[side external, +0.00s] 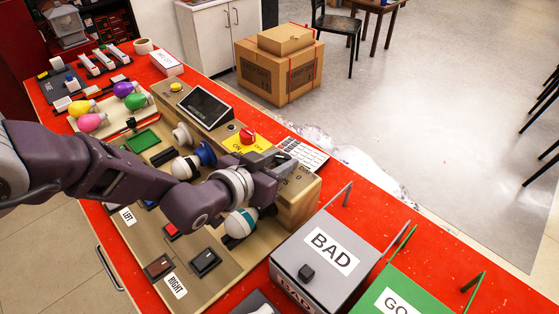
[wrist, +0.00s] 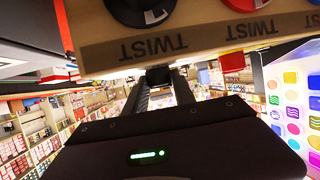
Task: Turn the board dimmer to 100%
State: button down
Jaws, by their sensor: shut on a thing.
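The board is a tan panel with a raised wooden console (side external: 297,204) on the red table. My gripper (side external: 285,158) is at the console's right end, over its top near partly covered lettering. In the wrist view my gripper (wrist: 160,78) is shut on a small dark piece beside the console's wooden edge (wrist: 190,42). The piece is mostly hidden, and I cannot tell for sure that it is the dimmer's handle. No percentage reading is legible. A red knob on a yellow ON/OFF plate (side external: 247,136) stands just behind the gripper.
A grey BAD box (side external: 305,268) and a green box (side external: 396,292) stand close at the right. A white keyboard (side external: 303,153) lies behind the gripper. A tilted screen (side external: 206,106) and coloured bulbs (side external: 123,88) are farther left. Below my forearm are red (side external: 172,230) and black switches (side external: 205,262).

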jog(key=m, duration=0.1)
jog(key=g+h, duration=0.1)
jog(key=m+g+h, duration=0.1)
jog(key=shift+w+a+m, duration=0.3)
jog(key=shift+w+r+m+g+h, duration=0.1)
jog(key=shift+w+m+g+h, duration=0.05)
jog(key=shift+m+g+h, duration=1.4)
jog(key=shift+m+g+y, duration=0.25)
jog(key=shift+m+g, duration=0.2)
jog(key=shift+g, duration=0.1)
jog(key=c, duration=1.1)
grip_release()
jog(key=shift+o, duration=0.2)
jog(key=v, duration=0.7)
jog(key=shift+a, duration=0.1)
